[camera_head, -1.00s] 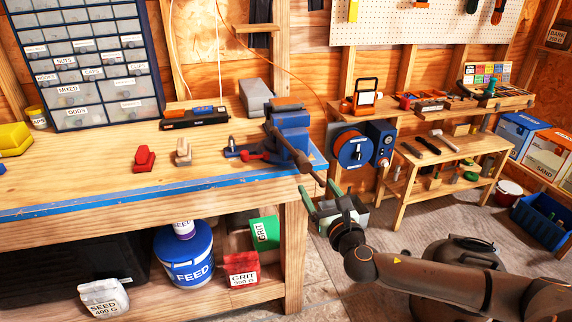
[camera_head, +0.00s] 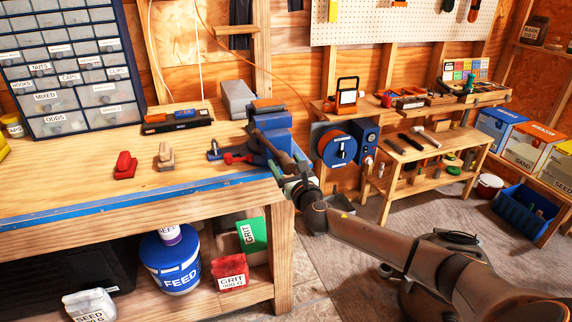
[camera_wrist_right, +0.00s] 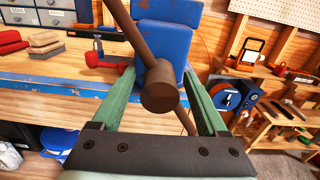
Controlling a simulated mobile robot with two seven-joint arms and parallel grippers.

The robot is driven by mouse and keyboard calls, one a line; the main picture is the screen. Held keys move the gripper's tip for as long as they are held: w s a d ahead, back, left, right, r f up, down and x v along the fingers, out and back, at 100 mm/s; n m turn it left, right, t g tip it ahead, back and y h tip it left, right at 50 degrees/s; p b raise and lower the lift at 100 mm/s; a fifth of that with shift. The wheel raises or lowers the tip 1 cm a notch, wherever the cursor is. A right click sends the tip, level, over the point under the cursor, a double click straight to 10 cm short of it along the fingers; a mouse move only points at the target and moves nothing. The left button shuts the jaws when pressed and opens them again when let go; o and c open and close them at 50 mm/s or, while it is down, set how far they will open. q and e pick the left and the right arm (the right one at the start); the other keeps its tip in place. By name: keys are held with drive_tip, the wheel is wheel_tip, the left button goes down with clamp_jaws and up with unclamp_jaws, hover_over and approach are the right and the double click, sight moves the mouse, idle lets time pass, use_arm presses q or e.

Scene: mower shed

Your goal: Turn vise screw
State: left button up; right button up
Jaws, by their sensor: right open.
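The blue vise (camera_head: 270,118) is mounted at the right end of the workbench. Its dark brown screw (camera_head: 277,152) points out over the bench's front corner. In the right wrist view the round screw head (camera_wrist_right: 160,92) sits between the two green fingers, with the long handle bar (camera_wrist_right: 134,35) slanting through it. My right gripper (camera_head: 292,180) is open at the outer end of the screw and hides part of the handle in the head view. In the wrist view, the gripper (camera_wrist_right: 158,78) has a finger on each side of the screw head. My left gripper is out of view.
The wooden workbench (camera_head: 70,186) has a blue front edge. A red-handled tool (camera_head: 240,158) lies beside the vise, with a red block (camera_head: 125,165) farther left. A blue reel (camera_head: 337,147) hangs right of the vise. A feed bucket (camera_head: 171,262) stands on the lower shelf.

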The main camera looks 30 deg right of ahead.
clamp_jaws()
idle(0.7)
